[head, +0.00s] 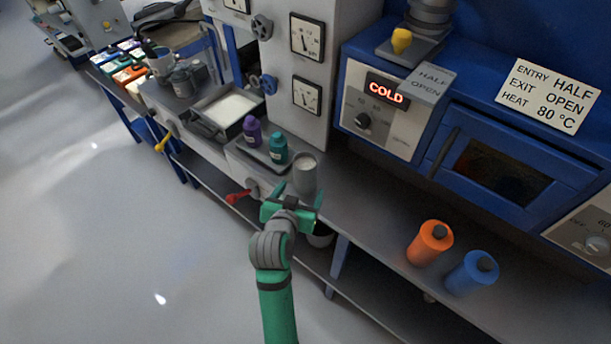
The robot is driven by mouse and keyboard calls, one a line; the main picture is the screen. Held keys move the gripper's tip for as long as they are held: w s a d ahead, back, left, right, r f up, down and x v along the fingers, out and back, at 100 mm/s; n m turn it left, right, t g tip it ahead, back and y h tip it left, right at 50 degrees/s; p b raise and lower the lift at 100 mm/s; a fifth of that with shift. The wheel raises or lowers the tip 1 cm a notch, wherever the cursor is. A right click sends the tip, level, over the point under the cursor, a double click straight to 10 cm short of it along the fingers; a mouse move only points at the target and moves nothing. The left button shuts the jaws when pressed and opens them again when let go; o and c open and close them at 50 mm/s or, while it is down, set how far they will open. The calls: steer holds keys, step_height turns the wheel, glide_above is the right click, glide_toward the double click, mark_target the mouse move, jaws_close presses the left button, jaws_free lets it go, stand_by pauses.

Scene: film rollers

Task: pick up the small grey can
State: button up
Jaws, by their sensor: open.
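A small grey can (305,172) with a pale top stands upright on the grey bench, near its front edge. My green gripper (299,194) is open, with one finger on each side of the can's lower part in the picture. The gripper hides the can's base. I cannot tell from this single view whether the fingers are around the can or still in front of it.
A tray with a purple bottle (252,131) and a teal bottle (277,149) lies just left of the can. A gauge panel (314,70) rises behind. Bench between is clear.

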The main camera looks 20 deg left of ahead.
mark_target(308, 166)
steer(key=shift+w+a+r, duration=0.2)
steer(key=shift+w+r, duration=0.3)
steer(key=shift+r, duration=0.15)
steer(key=shift+w+a+r, duration=0.2)
steer(key=shift+w+r, duration=0.3)
steer(key=shift+r, duration=0.1)
steer(key=shift+h, duration=0.3)
steer(key=x, duration=1)
steer(key=shift+w+a+f, duration=0.15)
steer(key=shift+w+f, duration=0.05)
steer(key=shift+w, duration=0.05)
steer(key=shift+c, duration=0.5)
steer(key=c, duration=1.4)
steer(key=shift+r, duration=0.1)
steer(key=shift+r, duration=0.1)
